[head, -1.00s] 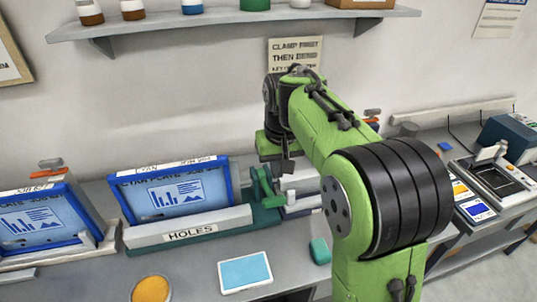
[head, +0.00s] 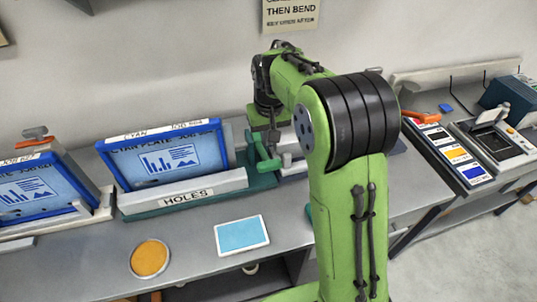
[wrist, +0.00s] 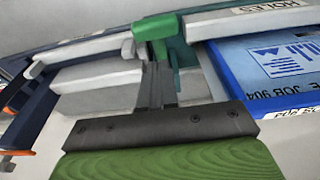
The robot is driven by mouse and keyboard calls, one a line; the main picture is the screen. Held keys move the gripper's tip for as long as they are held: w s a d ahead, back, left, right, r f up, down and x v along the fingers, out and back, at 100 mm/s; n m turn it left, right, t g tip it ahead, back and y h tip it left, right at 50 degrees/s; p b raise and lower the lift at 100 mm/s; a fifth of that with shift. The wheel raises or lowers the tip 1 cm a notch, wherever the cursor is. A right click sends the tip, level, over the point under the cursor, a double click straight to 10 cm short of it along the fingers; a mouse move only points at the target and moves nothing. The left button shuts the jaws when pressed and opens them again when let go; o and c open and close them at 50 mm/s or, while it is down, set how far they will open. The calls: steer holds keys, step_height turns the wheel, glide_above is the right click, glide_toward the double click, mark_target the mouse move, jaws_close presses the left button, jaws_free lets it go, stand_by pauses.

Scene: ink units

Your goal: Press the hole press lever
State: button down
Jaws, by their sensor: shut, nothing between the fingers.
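The hole press is a green base with a grey bar labelled HOLES (head: 186,196); its bar also shows in the wrist view (wrist: 250,20). Its green lever (head: 263,152) stands at the right end of the press. In the wrist view the lever's green end (wrist: 153,27) is just beyond my fingertips. My gripper (head: 273,134) is shut and empty, pointing down right beside the lever. In the wrist view my gripper (wrist: 157,68) almost meets the lever; I cannot tell whether they touch. A blue-framed cyan plate (head: 165,158) stands behind the bar.
Another blue-framed plate (head: 25,192) stands at the left. A cyan card (head: 242,235) and an orange disc (head: 150,258) lie at the front of the bench. Colour swatches (head: 452,150) and a grey device (head: 497,142) are at the right. My arm hides part of the bench.

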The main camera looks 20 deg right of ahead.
glide_above(268, 162)
step_height(268, 162, down, 5)
steer(key=shift+f, duration=0.1)
steer(key=shift+s+f, duration=0.25)
steer(key=shift+f, duration=0.25)
